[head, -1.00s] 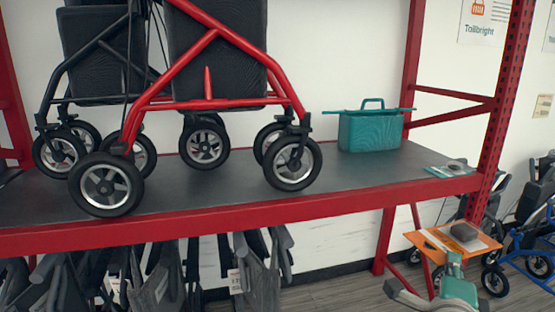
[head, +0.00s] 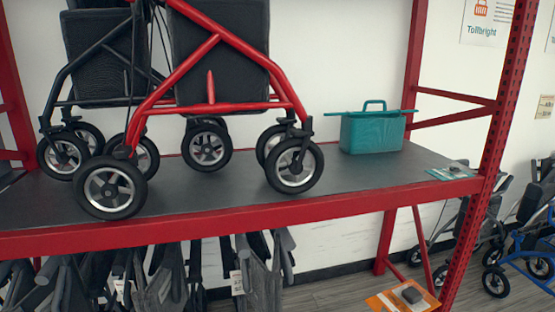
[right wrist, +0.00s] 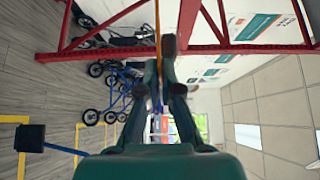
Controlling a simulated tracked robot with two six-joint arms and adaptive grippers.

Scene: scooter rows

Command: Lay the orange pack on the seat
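The orange pack (head: 385,302) is flat and shows at the bottom right of the head view, cut off by the frame edge. A dark grey fingertip of my right gripper (head: 411,295) lies on top of it. In the right wrist view the pack is a thin orange edge (right wrist: 158,25) between the two fingertips of my right gripper (right wrist: 162,48), which is shut on it. The rest of my right arm is outside the head view. My left gripper is not in view. I cannot pick out the seat with certainty.
A red-framed shelf (head: 250,208) holds a red walker (head: 200,90), a dark walker, a teal basket (head: 372,132) and a small teal card (head: 453,172). Folded grey walkers hang below. Blue-framed wheeled walkers (head: 530,250) stand on the floor at the right.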

